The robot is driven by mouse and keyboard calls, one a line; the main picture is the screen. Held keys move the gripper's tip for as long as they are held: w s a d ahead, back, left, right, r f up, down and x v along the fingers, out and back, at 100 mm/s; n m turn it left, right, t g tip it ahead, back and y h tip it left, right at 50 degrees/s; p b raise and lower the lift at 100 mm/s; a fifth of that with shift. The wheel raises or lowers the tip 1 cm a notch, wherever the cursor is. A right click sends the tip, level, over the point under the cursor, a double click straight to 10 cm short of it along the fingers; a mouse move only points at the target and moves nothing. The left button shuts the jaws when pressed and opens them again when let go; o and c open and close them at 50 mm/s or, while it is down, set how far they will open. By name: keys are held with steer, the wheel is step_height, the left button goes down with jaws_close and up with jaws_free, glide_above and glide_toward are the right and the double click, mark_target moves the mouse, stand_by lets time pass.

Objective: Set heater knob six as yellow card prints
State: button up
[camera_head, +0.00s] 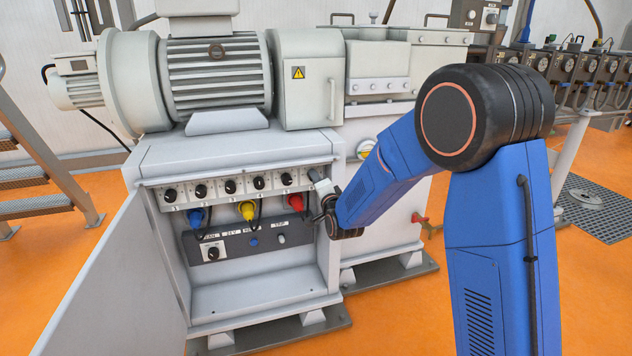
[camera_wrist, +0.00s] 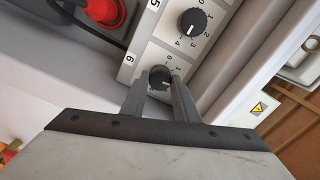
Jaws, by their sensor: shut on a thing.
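Heater knob six (camera_wrist: 159,74) is a small black knob beside the printed 6 in the wrist view. My gripper (camera_wrist: 159,84) has one finger on each side of it and is shut on it. The digits 0 and 1 show by its dial; the fingers hide the rest, and I cannot read its setting. In the head view my gripper (camera_head: 326,190) is at the right end of the knob row and hides knob six. I cannot make out a yellow card with readable print in either view.
Knob five (camera_wrist: 193,22), with a scale up to 4, sits close beside knob six. A red plug (camera_head: 295,205), yellow plug (camera_head: 247,210) and blue plug (camera_head: 196,217) hang below the row. The open cabinet door (camera_head: 120,270) stands at left, clear of my arm.

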steer(key=shift+m, duration=0.7)
steer(key=shift+f, duration=0.1)
steer(key=o, duration=1.1)
steer(key=shift+c, duration=0.2)
steer(key=v, duration=1.7)
steer(key=shift+s, duration=0.25)
steer(key=shift+d, duration=0.15)
